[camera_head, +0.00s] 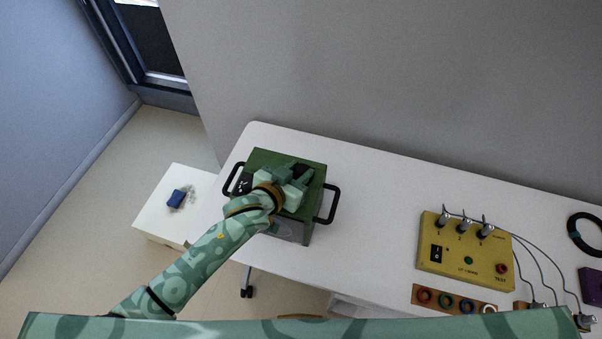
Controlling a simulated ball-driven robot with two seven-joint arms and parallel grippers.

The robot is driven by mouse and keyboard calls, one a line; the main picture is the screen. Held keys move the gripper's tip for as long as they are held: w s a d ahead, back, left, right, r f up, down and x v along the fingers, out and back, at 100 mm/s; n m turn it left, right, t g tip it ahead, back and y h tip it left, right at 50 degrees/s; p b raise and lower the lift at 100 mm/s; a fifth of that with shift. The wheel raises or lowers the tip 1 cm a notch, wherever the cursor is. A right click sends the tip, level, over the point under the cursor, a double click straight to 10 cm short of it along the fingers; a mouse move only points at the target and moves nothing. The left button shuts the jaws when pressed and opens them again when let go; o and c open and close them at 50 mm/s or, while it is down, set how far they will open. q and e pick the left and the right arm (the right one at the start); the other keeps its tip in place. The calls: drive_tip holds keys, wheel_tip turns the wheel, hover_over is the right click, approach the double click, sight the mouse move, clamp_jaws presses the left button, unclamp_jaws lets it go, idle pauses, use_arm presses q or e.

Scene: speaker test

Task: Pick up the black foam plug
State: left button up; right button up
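A green box (257,158) with black handles at both sides stands on the white table. My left arm reaches over it from the lower left. My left gripper (297,171) is over the top of the box, with its fingers apart. Something dark (300,170) shows at the fingers. It may be the black foam plug or a dark opening in the box; I cannot tell which, nor whether the fingers touch it. The gripper and wrist hide much of the box top. My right gripper is not in view.
A yellow test unit (455,262) with switches and cables stands on the white table (375,200) at the right. A strip with coloured rings (430,295), a black ring (576,232) and a purple block (591,285) lie nearby. A low white stand (160,215) holds a blue object (176,198).

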use_arm(q)
drive_tip(key=c, duration=0.3)
drive_tip(key=shift+r, duration=0.1)
